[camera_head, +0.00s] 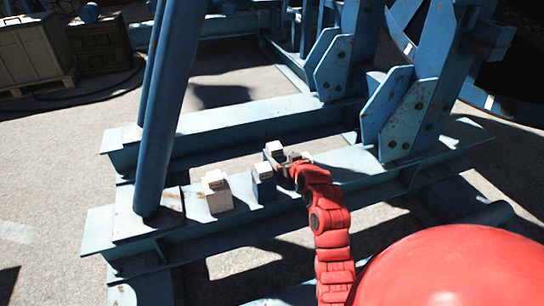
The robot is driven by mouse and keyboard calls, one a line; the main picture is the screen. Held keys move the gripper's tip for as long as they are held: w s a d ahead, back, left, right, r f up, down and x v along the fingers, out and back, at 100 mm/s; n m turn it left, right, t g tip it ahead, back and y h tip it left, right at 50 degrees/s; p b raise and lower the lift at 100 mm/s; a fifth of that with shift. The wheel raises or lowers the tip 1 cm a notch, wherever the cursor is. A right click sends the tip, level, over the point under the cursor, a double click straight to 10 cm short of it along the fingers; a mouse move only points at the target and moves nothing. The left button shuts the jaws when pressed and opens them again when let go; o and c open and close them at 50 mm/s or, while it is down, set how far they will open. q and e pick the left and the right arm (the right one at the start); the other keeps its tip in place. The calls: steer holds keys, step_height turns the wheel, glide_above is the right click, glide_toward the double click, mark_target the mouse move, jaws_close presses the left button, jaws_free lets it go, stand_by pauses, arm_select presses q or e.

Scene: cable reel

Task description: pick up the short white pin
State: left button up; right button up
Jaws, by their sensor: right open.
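Small blocky pieces stand on the near blue beam. The leftmost is a short white piece (217,192), upright, and it looks like the short white pin. Another pale-topped piece (274,150) stands behind that, by my right gripper. My right gripper (284,163), on the red arm, is over the beam to the right of these pieces. It is open, with its fingers small and partly lost against the pale-topped piece, so I cannot tell whether they touch. My left gripper is out of view.
A thick blue post (172,105) rises from the near beam, left of the white piece. Blue upright brackets (398,110) stand to the right. Wooden crates (28,52) are at the back left. Concrete floor lies open at the left.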

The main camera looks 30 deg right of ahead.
mark_target(277, 150)
steer(key=b+x, duration=0.1)
steer(key=x, duration=0.5)
steer(key=shift+w+d+f, duration=0.15)
steer(key=shift+w+d, duration=0.05)
steer(key=shift+w, duration=0.1)
steer(key=shift+d+b+x, duration=0.1)
steer(key=shift+b+x, duration=0.45)
steer(key=shift+x, duration=0.55)
steer(key=shift+d+b+x, duration=0.15)
steer(key=shift+b+x, duration=0.35)
steer(key=shift+x, duration=0.6)
steer(key=shift+w, duration=0.35)
steer(key=shift+d, duration=0.1)
jaws_close()
